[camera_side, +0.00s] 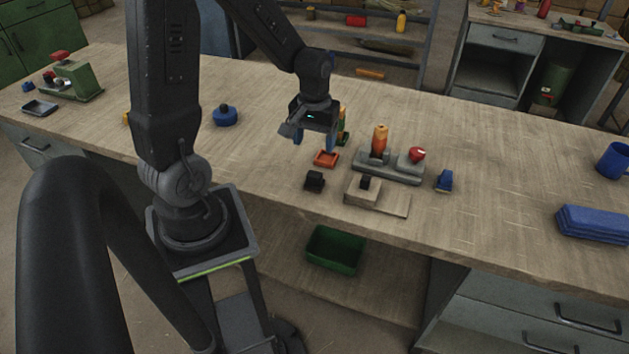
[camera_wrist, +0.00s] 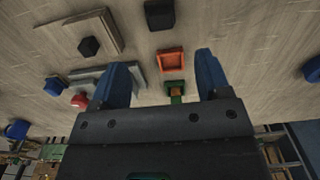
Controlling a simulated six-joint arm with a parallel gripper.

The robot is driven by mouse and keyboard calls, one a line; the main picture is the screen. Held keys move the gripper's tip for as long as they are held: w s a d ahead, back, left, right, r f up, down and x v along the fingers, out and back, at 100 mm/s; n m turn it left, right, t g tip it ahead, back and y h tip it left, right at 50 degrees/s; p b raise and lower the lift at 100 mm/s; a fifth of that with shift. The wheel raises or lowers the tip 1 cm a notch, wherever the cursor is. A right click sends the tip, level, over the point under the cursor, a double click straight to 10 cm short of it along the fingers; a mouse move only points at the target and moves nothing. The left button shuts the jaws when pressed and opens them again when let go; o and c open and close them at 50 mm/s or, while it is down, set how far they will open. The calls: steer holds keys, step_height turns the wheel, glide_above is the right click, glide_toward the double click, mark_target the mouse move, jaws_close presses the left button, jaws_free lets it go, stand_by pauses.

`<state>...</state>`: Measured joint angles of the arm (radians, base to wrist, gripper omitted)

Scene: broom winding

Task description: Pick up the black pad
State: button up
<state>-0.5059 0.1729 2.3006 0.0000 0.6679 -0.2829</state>
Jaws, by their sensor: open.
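The black pad (camera_side: 315,181) looks like a small dark block lying on the bench, in front of a small orange-red tray (camera_side: 326,158). In the wrist view the black pad (camera_wrist: 160,14) is at the top edge, beyond the tray (camera_wrist: 171,60). A second, smaller black block (camera_side: 364,182) sits on a pale wooden block (camera_side: 358,195). My gripper (camera_side: 314,142) is above the bench, behind the pad, with its blue fingers apart and nothing between them. In the wrist view my gripper (camera_wrist: 165,68) has the tray between and beyond its fingertips.
A grey fixture (camera_side: 395,171) with an orange-topped upright piece and a red knob stands right of the tray. A green item (camera_side: 343,135) is close behind my gripper. A blue round item (camera_side: 226,116) lies to the left. The bench front edge is near the pad.

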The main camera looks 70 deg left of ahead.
mark_target(315, 173)
step_height(315, 173, down, 12)
steer(key=shift+a+r, duration=0.1)
steer(key=shift+r, duration=0.15)
stand_by(0.3)
steer(key=c, duration=0.9)
steer(key=shift+o, duration=0.2)
steer(key=shift+r, duration=0.1)
steer(key=shift+w+r, duration=0.1)
steer(key=shift+r, duration=0.35)
steer(key=r, duration=0.3)
steer(key=shift+s+a+r, duration=0.25)
steer(key=shift+s+r, duration=0.05)
steer(key=s+a+r, duration=0.6)
steer(key=s+a, duration=0.1)
steer(key=s, duration=0.1)
steer(key=shift+s+r, duration=0.2)
steer(key=shift+s, duration=0.1)
